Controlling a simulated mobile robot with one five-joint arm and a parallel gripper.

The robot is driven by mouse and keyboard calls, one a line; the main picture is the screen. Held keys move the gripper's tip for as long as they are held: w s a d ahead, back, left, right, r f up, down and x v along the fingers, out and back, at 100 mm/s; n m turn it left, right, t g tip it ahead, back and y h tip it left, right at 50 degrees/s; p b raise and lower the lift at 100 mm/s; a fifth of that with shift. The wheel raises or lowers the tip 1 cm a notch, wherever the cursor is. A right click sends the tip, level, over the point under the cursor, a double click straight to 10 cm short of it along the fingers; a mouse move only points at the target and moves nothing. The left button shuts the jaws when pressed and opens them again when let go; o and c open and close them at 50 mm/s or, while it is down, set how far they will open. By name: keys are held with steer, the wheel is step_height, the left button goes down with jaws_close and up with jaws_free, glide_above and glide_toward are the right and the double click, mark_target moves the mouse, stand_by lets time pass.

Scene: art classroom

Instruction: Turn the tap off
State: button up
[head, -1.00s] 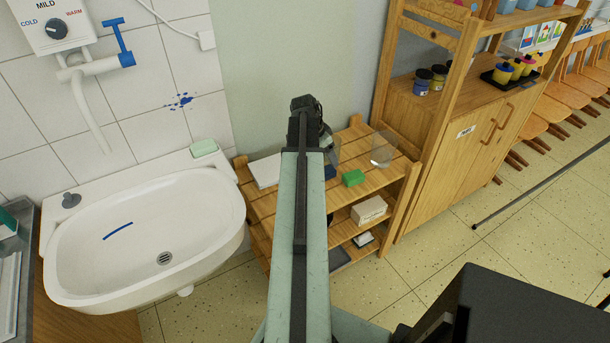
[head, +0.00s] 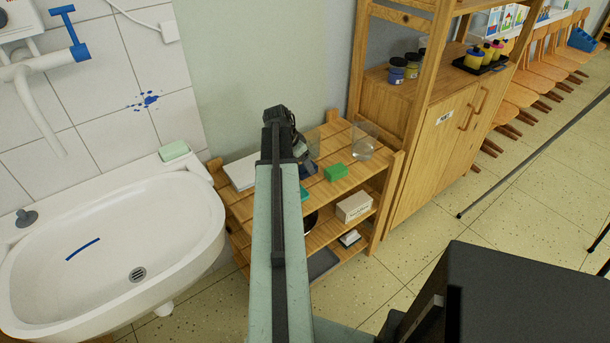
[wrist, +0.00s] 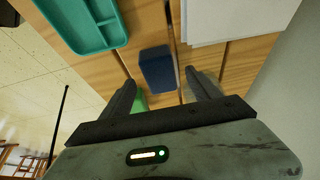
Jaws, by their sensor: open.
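The tap's blue T-shaped lever (head: 72,35) points up at the upper left of the head view, on a white tap body (head: 50,64) fixed to the tiled wall. Its white spout (head: 38,115) hangs over the white sink (head: 190,235); I see no clear water stream. My gripper is over the wooden shelf, right of the sink and well away from the tap, mostly hidden behind my arm in the head view. In the wrist view my gripper (wrist: 160,77) is open, with a dark blue block (wrist: 157,67) showing beyond and between its fingers. The tap is outside the wrist view.
The wooden shelf (head: 232,213) holds a green block (head: 335,171), a clear beaker (head: 362,145) and white paper (head: 241,172). A teal tray (wrist: 85,25) shows in the wrist view. Soap (head: 174,150) lies on the sink rim. A wooden cabinet (head: 425,170) stands right.

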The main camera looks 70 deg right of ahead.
steer(key=b+x, duration=0.2)
steer(key=x, duration=0.1)
steer(key=shift+f, duration=0.3)
steer(key=shift+r, duration=0.2)
steer(key=c, duration=1.5)
step_height(320, 180, up, 19)
steer(key=p, duration=1.9)
steer(key=shift+c, duration=0.2)
